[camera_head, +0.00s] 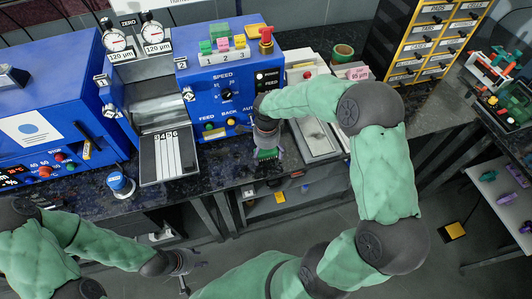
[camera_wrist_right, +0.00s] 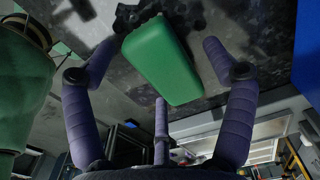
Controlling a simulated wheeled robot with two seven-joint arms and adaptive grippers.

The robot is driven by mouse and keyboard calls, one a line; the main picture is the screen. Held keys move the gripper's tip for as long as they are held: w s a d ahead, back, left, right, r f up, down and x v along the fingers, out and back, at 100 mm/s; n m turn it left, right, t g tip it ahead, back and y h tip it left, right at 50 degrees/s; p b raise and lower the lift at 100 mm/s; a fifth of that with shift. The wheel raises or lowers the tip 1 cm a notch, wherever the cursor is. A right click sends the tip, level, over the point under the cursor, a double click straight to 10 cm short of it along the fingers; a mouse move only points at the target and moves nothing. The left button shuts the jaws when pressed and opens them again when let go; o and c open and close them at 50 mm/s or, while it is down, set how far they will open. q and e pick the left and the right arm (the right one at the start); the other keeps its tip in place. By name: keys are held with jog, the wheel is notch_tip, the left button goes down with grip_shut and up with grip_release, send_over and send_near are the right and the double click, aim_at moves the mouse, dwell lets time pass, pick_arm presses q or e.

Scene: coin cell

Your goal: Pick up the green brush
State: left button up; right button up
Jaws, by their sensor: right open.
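The green brush (camera_head: 268,154) lies on the dark speckled worktop near its front edge, below the blue coating machine. In the right wrist view the brush (camera_wrist_right: 160,62) shows as a large green block between the spread purple fingers. My right gripper (camera_head: 267,140) is over the brush, open, its fingers around it with gaps on both sides; it also shows in the right wrist view (camera_wrist_right: 160,55). I cannot tell whether any finger touches the brush. My left gripper (camera_head: 187,270) is low at the left, beyond the worktop's front edge, empty, with its fingers apart.
The blue coating machine (camera_head: 207,97) stands behind the brush. A striped plate (camera_head: 167,156) and a blue-and-white bottle (camera_head: 121,185) are to the left. A white tray (camera_head: 317,126) is to the right, partly behind my right arm. Shelving (camera_head: 280,197) is under the worktop.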

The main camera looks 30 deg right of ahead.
jog(key=shift+f+b, duration=0.3)
dwell(0.5)
jog(key=c, duration=1.3)
